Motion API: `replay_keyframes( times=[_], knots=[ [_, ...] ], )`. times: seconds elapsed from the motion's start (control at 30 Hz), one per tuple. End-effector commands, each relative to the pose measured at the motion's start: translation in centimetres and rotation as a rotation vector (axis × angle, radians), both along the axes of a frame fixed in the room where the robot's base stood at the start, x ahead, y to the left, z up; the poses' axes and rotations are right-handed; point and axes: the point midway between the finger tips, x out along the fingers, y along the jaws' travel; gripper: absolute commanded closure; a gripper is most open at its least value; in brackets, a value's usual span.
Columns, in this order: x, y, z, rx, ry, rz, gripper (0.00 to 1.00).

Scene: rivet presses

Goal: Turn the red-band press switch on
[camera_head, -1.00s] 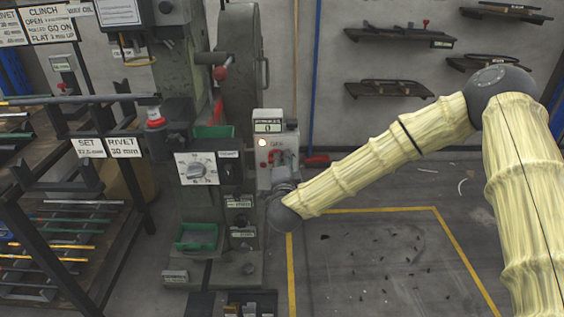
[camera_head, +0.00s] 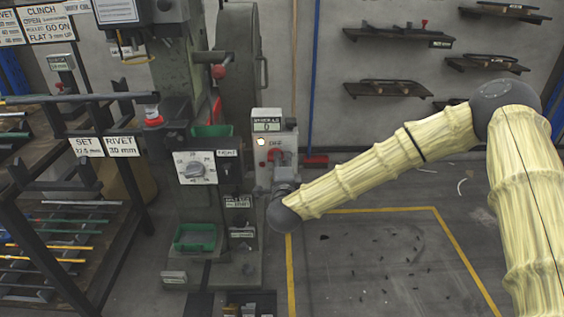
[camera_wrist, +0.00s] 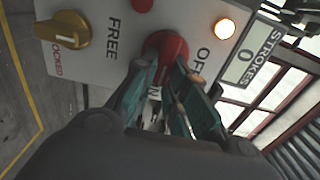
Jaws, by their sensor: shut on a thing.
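The red rotary switch (camera_wrist: 167,48) is on a light grey control box, with the label OFF (camera_wrist: 201,60) on its right and a partly hidden label, seemingly ON, below it between my fingers. My gripper (camera_wrist: 170,75) is shut on the red switch, its two teal fingers on either side of the knob. In the head view the red switch (camera_head: 275,154) shows on the control box (camera_head: 282,140) beside the press (camera_head: 190,130); my fingers are mostly hidden behind my wrist there.
A lit lamp (camera_wrist: 224,28) and a STROKES counter (camera_wrist: 250,55) reading 0 are near the switch. A yellow knob (camera_wrist: 64,30) sits by FREE and LOCKED labels.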

Motion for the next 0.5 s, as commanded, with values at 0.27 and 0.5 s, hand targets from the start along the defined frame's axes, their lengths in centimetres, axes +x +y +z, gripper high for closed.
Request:
replay_keyframes(
  times=[0.27, 0.5],
  knots=[
    [0.04, -0.03, -0.02, 0.000, 0.000, -0.001, 0.64],
    [-0.15, 0.03, -0.02, 0.000, 0.000, 0.000, 0.64]
  ],
)
